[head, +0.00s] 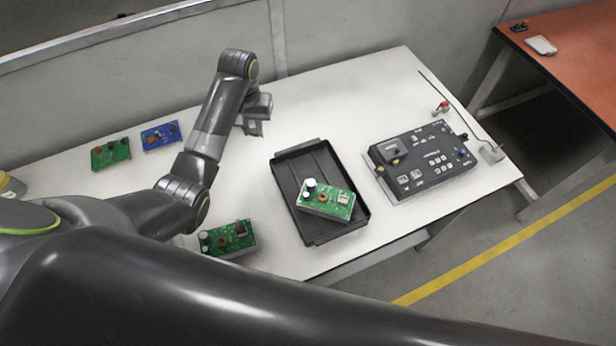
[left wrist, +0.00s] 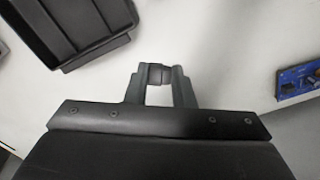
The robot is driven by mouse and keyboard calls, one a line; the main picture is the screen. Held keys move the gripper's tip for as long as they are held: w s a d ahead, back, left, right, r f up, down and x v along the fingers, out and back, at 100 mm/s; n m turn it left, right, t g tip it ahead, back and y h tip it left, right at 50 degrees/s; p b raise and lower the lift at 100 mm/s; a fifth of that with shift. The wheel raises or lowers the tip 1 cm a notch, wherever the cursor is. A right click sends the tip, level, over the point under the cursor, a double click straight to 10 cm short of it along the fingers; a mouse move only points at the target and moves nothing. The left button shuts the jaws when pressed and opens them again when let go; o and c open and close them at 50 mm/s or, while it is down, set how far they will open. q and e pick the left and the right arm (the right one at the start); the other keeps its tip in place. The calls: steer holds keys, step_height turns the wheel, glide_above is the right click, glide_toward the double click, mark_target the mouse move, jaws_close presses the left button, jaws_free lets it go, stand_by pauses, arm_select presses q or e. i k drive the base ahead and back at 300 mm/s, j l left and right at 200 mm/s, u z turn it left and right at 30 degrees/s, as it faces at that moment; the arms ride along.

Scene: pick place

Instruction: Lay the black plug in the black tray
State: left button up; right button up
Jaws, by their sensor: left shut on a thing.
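The black tray (head: 303,166) sits on the white table right of my left gripper, and it also shows at the upper left of the left wrist view (left wrist: 95,18). A green circuit board (head: 328,199) lies in its near part; the far part is bare. My left gripper (head: 255,127) points down over the table, left of the tray's far end. In the left wrist view its fingers (left wrist: 160,84) are shut on a small dark piece, the black plug (left wrist: 157,73). The plug cannot be made out in the head view. My right gripper is not in view.
A dark control box (head: 422,160) stands right of the tray. A green board (head: 228,238) lies at the near edge; another green board (head: 110,153) and a blue board (head: 161,136) lie at the left. The table beyond the tray is clear.

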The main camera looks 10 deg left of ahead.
mark_target(306, 171)
steer(key=k+j+z, duration=0.1)
steer(key=z, duration=0.25)
steer(key=k+j+z, duration=0.15)
steer(key=z, duration=0.2)
steer(key=k+j, duration=0.05)
steer(key=j, duration=0.05)
